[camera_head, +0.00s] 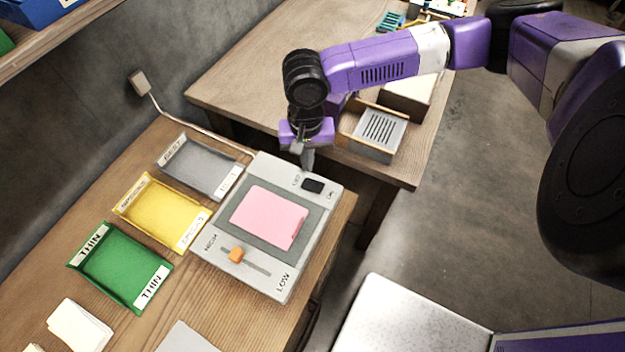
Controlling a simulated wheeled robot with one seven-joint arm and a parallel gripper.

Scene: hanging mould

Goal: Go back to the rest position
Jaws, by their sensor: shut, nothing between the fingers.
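My gripper (307,160) points down just above the far edge of a grey device (222,262), near its black rocker switch (313,186). Its fingers look closed together with nothing between them. I cannot tell whether the fingertips touch the device. My purple and black arm reaches in from the upper right. A pink sheet (268,218) lies on the dark plate in the middle of the device. An orange slider knob (236,255) sits near the HIGH end of its slot.
Grey (232,186), yellow (120,207) and green (78,262) labelled trays stand left of the device. A second table (240,90) behind holds a slotted grey box (376,135). White pieces (80,326) lie at the lower left. Open floor (440,230) is at right.

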